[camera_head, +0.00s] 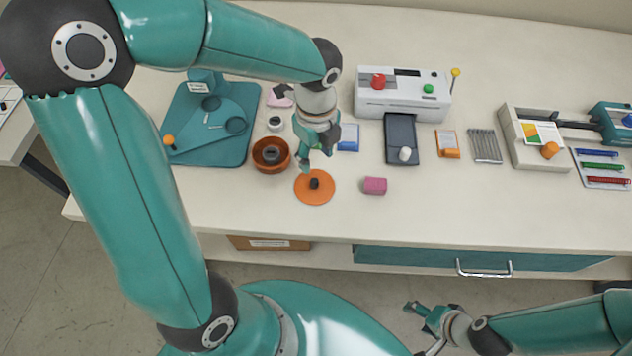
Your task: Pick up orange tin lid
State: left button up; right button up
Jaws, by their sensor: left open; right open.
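The orange tin lid (314,193) lies flat on the table near its front edge, a round disc with a dark knob (314,183) in its middle. My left gripper (306,165) is open, pointing down just above and behind the lid's far side. I cannot tell whether its fingertips touch the lid. An orange-brown round tin (258,160) stands open just left of the lid with something dark inside. My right gripper (414,308) is open and empty, low at the bottom of the view, in front of the table.
A pink block (375,186) lies right of the lid. A blue item (348,137) lies behind it. A teal board device (215,125) stands left. A white machine (402,98) with a dark tray (401,140) stands behind right. The table front (480,215) is clear.

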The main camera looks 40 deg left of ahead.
aim_at(314, 180)
pick_arm(q)
notch_tip(314, 180, down, 10)
jog(key=shift+s+a+f, duration=0.1)
jog(key=shift+a, duration=0.05)
dwell(0.4)
grip_shut()
